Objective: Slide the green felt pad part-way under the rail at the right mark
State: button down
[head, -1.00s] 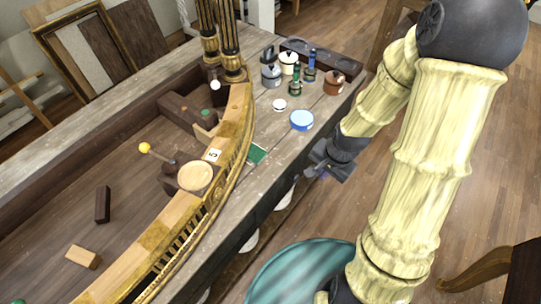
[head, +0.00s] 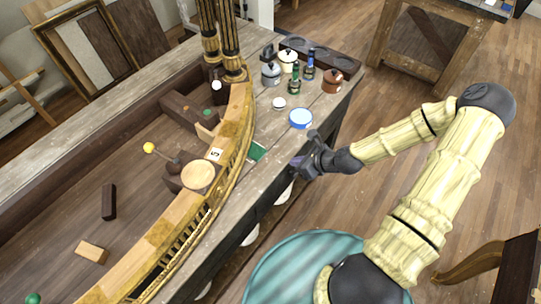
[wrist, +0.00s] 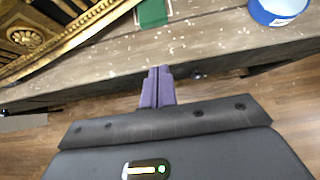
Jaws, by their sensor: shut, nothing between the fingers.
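The green felt pad (head: 257,151) lies on the grey wooden bench top against the outer side of the curved gilt rail (head: 233,149). Its inner end meets the rail's foot, and I cannot tell how much lies beneath. In the wrist view the pad (wrist: 152,13) is at the top, with a lighter edge strip. A white mark with a dark figure (head: 216,154) sits on top of the rail near the pad. My gripper (head: 298,164) is at the bench's front edge, just right of the pad and apart from it. Its purple fingers (wrist: 157,82) are shut and empty.
A blue-rimmed tin (head: 300,119) and a small white lid (head: 279,103) stand on the bench behind the pad. Several pots and bottles are farther back. A round wooden disc (head: 198,175) sits inside the rail. Bare bench lies between pad and front edge.

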aim_at(263, 157)
jog(key=shift+a, duration=0.1)
jog(key=p+x, duration=0.3)
jog(key=x, duration=0.6)
jog(key=shift+a, duration=0.1)
jog(key=w+a+p, duration=0.2)
jog(key=shift+a+f, duration=0.2)
jog(key=shift+a, duration=0.1)
jog(key=shift+w+a+f, duration=0.15)
jog(key=shift+w+a, duration=0.2)
jog(key=shift+a, duration=0.05)
